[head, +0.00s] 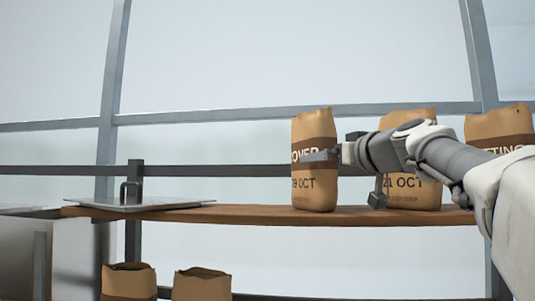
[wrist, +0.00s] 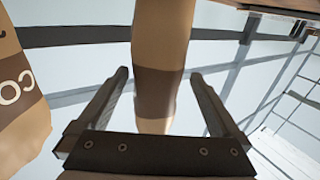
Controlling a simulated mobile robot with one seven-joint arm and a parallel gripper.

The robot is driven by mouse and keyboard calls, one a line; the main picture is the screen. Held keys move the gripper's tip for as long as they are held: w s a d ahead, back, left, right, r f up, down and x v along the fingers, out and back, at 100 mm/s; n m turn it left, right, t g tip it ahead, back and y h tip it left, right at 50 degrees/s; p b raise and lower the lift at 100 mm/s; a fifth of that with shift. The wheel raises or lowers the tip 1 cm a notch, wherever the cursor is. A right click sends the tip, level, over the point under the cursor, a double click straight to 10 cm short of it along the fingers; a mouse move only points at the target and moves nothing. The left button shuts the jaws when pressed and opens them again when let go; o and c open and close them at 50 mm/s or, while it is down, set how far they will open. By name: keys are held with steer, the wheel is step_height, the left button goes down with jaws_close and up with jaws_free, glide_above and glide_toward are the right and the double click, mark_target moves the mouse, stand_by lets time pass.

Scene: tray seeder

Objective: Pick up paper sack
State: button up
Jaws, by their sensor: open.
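A brown paper sack (head: 314,196) with a dark band and printed lettering stands upright on the wooden shelf in the head view. My gripper (head: 318,155) is level with its dark band, coming from the right, and overlaps part of the lettering. In the wrist view the sack (wrist: 163,35) lies between the two spread fingers of my open gripper (wrist: 159,75), with a gap visible on each side near the tips. The fingers are not closed on it.
Similar sacks stand to the right on the shelf (head: 250,214), one (head: 410,196) partly behind my arm and another (head: 500,123) at the right edge. Two open sacks (head: 128,281) stand lower down. A metal lid with a handle (head: 140,204) lies at the shelf's left.

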steer(key=p+x, duration=0.3)
steer(key=x, duration=0.3)
steer(key=shift+w, duration=0.35)
steer(key=shift+c, duration=0.2)
jaws_close()
steer(key=shift+r, duration=0.15)
